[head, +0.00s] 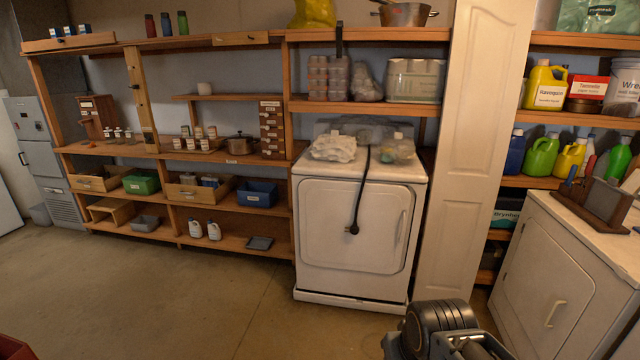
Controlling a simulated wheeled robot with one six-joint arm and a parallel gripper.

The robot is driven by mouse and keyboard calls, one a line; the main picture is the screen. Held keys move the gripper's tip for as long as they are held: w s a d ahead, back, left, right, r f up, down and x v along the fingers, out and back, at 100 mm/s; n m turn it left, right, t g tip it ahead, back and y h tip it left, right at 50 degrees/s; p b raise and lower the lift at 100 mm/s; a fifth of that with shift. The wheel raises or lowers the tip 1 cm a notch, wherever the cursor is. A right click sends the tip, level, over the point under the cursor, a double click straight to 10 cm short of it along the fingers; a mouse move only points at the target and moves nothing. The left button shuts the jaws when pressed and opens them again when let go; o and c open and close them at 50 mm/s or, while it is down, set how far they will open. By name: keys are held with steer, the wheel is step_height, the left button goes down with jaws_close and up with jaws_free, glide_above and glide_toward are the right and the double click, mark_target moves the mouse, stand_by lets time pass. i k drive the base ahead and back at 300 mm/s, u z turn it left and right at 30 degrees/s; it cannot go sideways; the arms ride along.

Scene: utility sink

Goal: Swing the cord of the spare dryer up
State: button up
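The spare dryer (335,235) is a white front-loading machine standing in the middle, below wooden shelves. Its black cord (361,190) lies over the top and hangs down the front. The cord ends in a dark round plug (353,229) in front of the door. A pale crumpled cloth or bag (333,148) and a clear bag (393,148) sit on the dryer top, on either side of the cord. Part of my arm shows at the bottom right, apart from the dryer. My gripper's fingertips are not visible.
A tall white panel door (465,130) stands just right of the dryer. A white cabinet (560,270) is at the lower right. Wooden shelves with boxes, bins and bottles line the left wall. The concrete floor (190,300) in front of the dryer is clear.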

mark_target(354, 229)
steer(key=i, duration=2.4)
steer(key=u, duration=2.7)
steer(key=i, duration=0.8)
steer(key=z, duration=2.9)
